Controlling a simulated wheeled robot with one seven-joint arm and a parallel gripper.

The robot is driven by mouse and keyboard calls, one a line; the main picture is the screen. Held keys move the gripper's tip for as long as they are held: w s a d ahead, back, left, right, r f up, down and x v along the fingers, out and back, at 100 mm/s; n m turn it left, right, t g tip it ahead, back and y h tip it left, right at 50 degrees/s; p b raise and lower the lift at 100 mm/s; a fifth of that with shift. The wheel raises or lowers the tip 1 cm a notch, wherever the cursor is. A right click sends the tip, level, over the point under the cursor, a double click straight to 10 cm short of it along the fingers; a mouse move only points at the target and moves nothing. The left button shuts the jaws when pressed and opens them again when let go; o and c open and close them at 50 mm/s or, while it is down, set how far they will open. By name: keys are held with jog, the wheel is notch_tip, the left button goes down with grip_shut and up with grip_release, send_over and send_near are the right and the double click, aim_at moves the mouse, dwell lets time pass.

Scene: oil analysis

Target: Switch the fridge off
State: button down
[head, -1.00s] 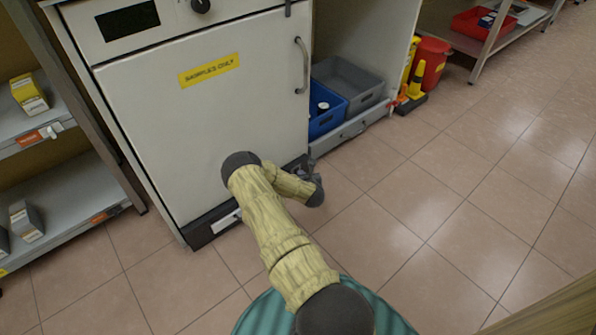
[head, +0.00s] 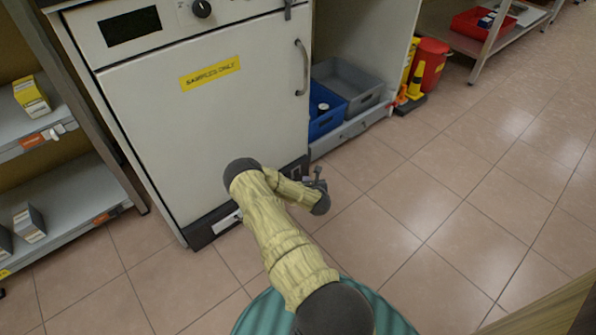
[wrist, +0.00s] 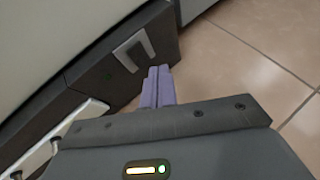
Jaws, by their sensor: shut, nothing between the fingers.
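The white fridge (head: 200,125) stands at the left with its door shut and a yellow "SAMPLES ONLY" label. Its dark plinth (wrist: 90,80) runs along the bottom. At the plinth's right end is a grey-framed switch-like fitting (wrist: 145,40) with a dark centre; it also shows small in the head view (head: 297,171). I cannot tell which way it is set. My gripper (wrist: 158,72) is shut and empty, its two purple fingers together just right of and below the fitting in the wrist view. I cannot tell whether they touch the plinth. In the head view my gripper (head: 319,177) is low by the fridge's right corner.
An open bay right of the fridge holds a blue crate (head: 325,122) and a grey crate (head: 345,78). A red bin (head: 430,62) stands beyond. A shelf (head: 75,190) is at the left. The tiled floor (head: 430,200) on the right is clear.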

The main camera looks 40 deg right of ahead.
jog(key=s, duration=0.1)
jog(key=s+p, duration=0.1)
jog(key=s, duration=0.1)
jog(key=shift+s+d+f, duration=0.15)
jog(key=shift+s+f, duration=0.05)
jog(key=shift+s, duration=0.05)
jog(key=shift+r, duration=0.1)
dwell(0.3)
